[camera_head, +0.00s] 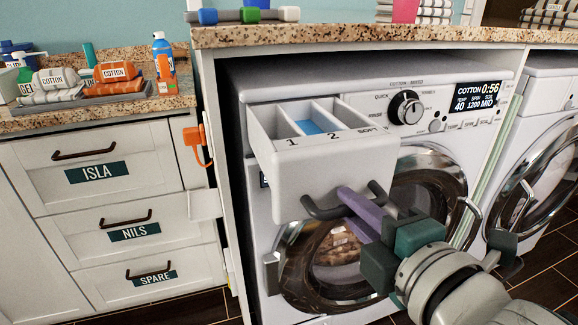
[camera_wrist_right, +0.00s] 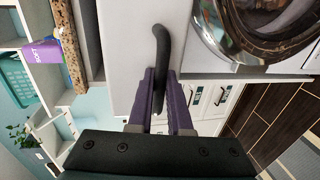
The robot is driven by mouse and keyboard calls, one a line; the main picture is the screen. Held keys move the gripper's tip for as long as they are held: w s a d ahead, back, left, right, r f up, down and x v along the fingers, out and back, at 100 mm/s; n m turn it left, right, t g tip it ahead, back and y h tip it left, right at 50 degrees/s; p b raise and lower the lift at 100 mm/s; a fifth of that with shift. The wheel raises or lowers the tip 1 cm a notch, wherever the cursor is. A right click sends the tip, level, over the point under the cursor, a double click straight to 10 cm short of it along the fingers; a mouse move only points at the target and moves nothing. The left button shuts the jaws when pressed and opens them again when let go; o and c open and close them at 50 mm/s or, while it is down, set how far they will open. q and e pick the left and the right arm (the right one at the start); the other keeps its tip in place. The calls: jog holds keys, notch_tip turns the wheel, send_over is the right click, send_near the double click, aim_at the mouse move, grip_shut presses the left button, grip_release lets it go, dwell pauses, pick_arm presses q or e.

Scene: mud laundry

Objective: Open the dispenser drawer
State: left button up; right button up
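The dispenser drawer (camera_head: 330,172) of the white washing machine (camera_head: 262,82) stands well out from the machine's front. Its top compartments show, marked 1, 2 and a third label partly hidden; a blue insert lies in the middle. The dark curved drawer handle (camera_head: 322,212) is on its front face. My right gripper (camera_head: 358,203) has its purple fingers at the handle. In the right wrist view the handle (camera_wrist_right: 160,45) runs between the two fingers (camera_wrist_right: 160,85), which close on it. My left gripper is not in view.
The round washer door (camera_head: 335,245) is below the drawer, behind my right arm. A second machine (camera_head: 545,130) stands at right. An orange hook (camera_head: 196,140) is on the cabinet side at left. Labelled drawers (camera_head: 95,170) and a granite counter (camera_head: 180,100) with laundry are further left.

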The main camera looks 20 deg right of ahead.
jog(key=o, duration=0.5)
jog(key=p+v, duration=0.1)
jog(key=v, duration=0.9)
